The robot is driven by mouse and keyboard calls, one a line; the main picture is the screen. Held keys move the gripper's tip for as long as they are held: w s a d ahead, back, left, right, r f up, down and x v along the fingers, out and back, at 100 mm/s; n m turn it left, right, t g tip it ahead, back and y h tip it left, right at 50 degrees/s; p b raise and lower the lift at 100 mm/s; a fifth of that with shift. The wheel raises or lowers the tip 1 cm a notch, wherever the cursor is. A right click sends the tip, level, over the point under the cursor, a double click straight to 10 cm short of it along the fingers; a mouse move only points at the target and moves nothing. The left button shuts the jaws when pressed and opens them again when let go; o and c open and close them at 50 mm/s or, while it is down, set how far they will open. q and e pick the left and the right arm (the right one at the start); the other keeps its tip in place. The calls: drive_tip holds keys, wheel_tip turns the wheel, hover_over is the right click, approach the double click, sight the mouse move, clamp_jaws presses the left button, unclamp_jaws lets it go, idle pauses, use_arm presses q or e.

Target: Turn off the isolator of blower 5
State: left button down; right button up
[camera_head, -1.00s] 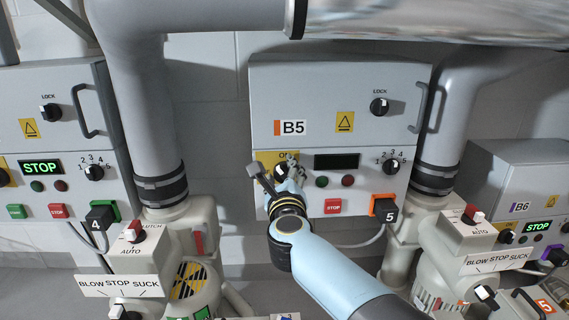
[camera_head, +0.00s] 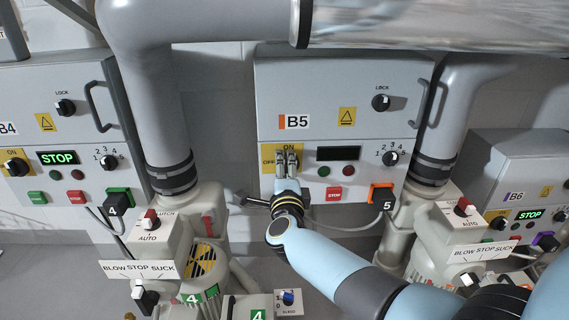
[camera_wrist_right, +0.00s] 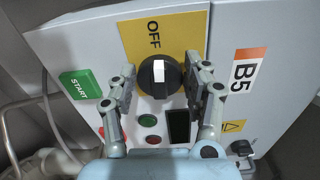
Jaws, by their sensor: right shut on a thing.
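The blower 5 isolator knob (camera_wrist_right: 160,76) is black with a white mark, on a yellow plate (camera_wrist_right: 185,33) in the right wrist view. The white mark lines up with the OFF label above it; the ON label is hidden there. In the head view, OFF is left of the knob and ON is above it. My right gripper (camera_head: 287,160) covers most of the knob in that view. Its fingers (camera_wrist_right: 161,84) stand on both sides of the knob, shut on it. My left gripper is not in view.
The grey B5 cabinet (camera_head: 340,85) has a dark display (camera_head: 339,154), a red STOP button (camera_head: 333,194) and a black plug marked 5 (camera_head: 383,199). The B4 cabinet (camera_head: 75,85) stands left and the B6 cabinet (camera_head: 520,165) right. Thick grey pipes flank B5.

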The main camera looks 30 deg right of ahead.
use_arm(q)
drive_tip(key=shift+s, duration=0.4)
use_arm(e)
drive_tip(key=shift+a+f+n, duration=0.1)
drive_tip(key=shift+f+n, duration=0.1)
drive_tip(key=shift+n, duration=0.2)
drive_tip(key=shift+f, duration=0.1)
drive_tip(key=o, duration=1.1)
drive_tip(key=shift+o, duration=0.2)
drive_tip(key=v, duration=1.2)
